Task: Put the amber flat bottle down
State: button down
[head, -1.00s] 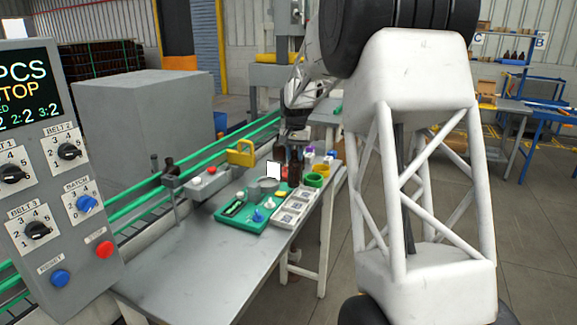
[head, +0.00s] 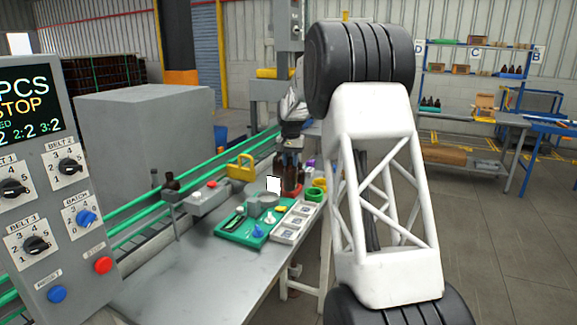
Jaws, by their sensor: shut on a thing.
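My gripper (head: 291,151) is small and far off in the head view, pointing down over the far part of the grey table. It is shut on the amber flat bottle (head: 290,174), a dark brown shape just below it. Other dark brown bottle shapes stand close beside it, and their outlines run together. I cannot tell whether the held bottle's base touches a surface.
A green tray (head: 228,230) with small parts and a white compartment tray (head: 290,232) lie nearer on the table (head: 190,278). A white square (head: 273,184), a grey round dish and a green ring (head: 314,194) are close by. The table's near part is clear.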

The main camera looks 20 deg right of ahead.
jog(key=shift+w+d+f, duration=0.1)
jog(key=shift+w+d, duration=0.1)
jog(key=shift+w, duration=0.65)
jog(key=shift+w+d+f, duration=0.1)
jog(key=shift+w+d, duration=0.05)
jog(key=shift+w, duration=0.75)
jog(key=shift+w+d, duration=0.2)
jog(key=shift+w, duration=0.65)
jog(key=shift+f, duration=0.1)
jog(key=shift+f, duration=1.8)
jog(key=c, duration=0.9)
grip_release()
jog(key=shift+o, duration=0.2)
notch_tip(320, 180, up, 12)
